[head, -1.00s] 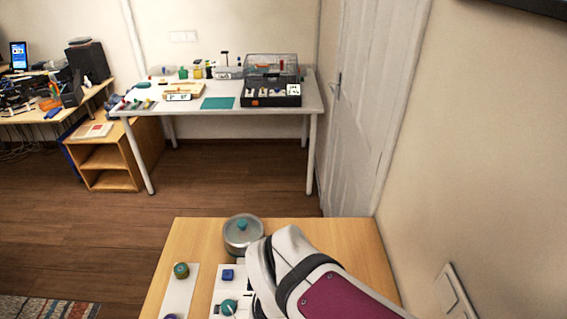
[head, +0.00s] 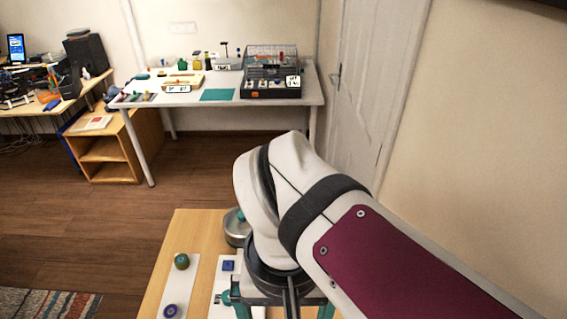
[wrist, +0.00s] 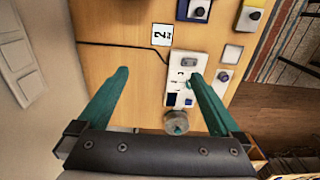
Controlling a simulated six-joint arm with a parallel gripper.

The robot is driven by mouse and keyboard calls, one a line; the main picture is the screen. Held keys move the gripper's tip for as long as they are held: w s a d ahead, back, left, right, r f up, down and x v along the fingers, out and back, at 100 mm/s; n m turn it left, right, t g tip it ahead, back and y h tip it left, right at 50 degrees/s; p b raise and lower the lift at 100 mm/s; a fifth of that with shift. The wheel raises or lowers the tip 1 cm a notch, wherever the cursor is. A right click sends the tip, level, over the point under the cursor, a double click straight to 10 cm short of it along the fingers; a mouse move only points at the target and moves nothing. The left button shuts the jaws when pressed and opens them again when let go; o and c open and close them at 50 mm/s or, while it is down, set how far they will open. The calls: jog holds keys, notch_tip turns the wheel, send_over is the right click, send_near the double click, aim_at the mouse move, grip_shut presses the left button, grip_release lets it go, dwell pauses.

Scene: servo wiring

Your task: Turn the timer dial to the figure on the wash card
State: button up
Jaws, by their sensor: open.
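My gripper (wrist: 158,73) is open and empty in the wrist view, its teal fingers spread above the wooden table. A white card (wrist: 161,34) with a large dark "2" and smaller, unreadable print lies beyond the fingers. A white panel (wrist: 185,75) with a grey control and a blue square is near the right fingertip. I cannot tell for certain which control is the timer dial, and no scale is readable. In the head view my arm hides much of the panel.
A lidded metal pot with a teal knob (wrist: 177,122) stands between the fingers and my wrist, nearer the right finger. A green knob (head: 181,261) and a purple knob (head: 171,311) sit on a white strip at left. A dark cable crosses the table.

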jog(key=s+d+f+m+y, duration=0.1)
jog(key=s+d+f+m, duration=0.1)
jog(key=d+f+m, duration=0.1)
jog(key=shift+s+d+f, duration=0.25)
jog(key=shift+d+f, duration=0.15)
jog(key=shift+d, duration=0.35)
jog(key=f, duration=0.1)
jog(key=s+d+f+m, duration=0.1)
jog(key=s+f+m, duration=0.1)
jog(key=f, duration=0.1)
jog(key=shift+s+d+f+y, duration=0.1)
jog(key=shift+s+d+y, duration=0.15)
jog(key=shift+d+y, duration=0.15)
jog(key=shift+c, duration=1.1)
jog(key=shift+s+f+m, duration=0.1)
jog(key=shift+f+m, duration=0.1)
jog(key=shift+m, duration=0.1)
jog(key=shift+c, duration=1.2)
jog(key=n+h, duration=0.2)
jog(key=n, duration=0.9)
send_over(228, 295)
notch_tip(228, 295, down, 2)
notch_tip(228, 295, down, 15)
jog(key=shift+f, duration=0.55)
grip_shut()
